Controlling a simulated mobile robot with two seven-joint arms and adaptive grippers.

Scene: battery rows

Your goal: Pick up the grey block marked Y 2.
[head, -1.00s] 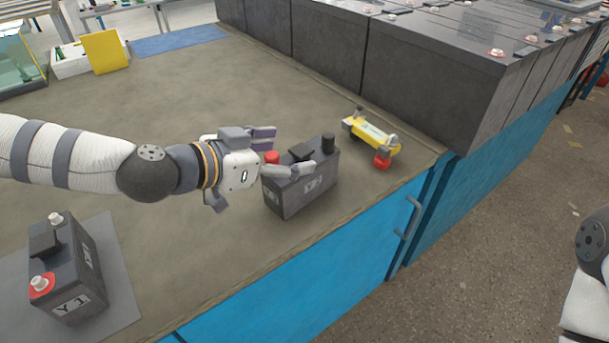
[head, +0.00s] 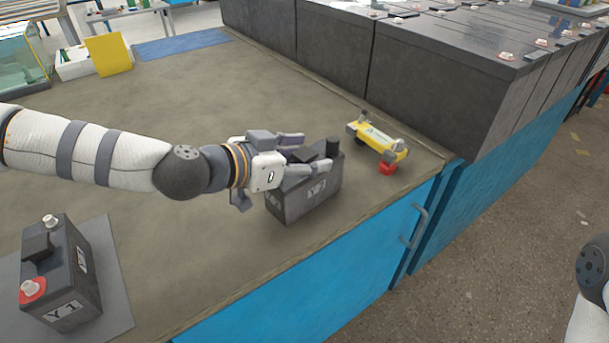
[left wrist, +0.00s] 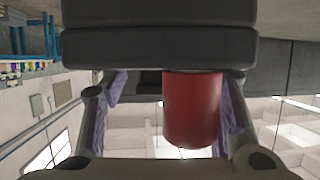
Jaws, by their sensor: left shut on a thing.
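The grey block marked Y 2 (head: 300,202) stands upright on the table near its front edge; its label is small but looks like Y 2. My left gripper (head: 316,153) reaches over its top from the left and is shut on its upper part. One finger lies on each side. A black cap (head: 333,146) shows past the fingers; the red cap is hidden there. In the left wrist view the red cap (left wrist: 192,110) sits between the fingers, below a dark bar. I cannot tell whether the block's underside is clear of the table. My right gripper is not in view.
A similar block marked Y 1 (head: 62,275) stands on a grey mat (head: 115,310) at the lower left. A yellow device (head: 376,140) with a red knob lies right of the held block. Large dark batteries (head: 445,85) line the back right. The middle of the table is clear.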

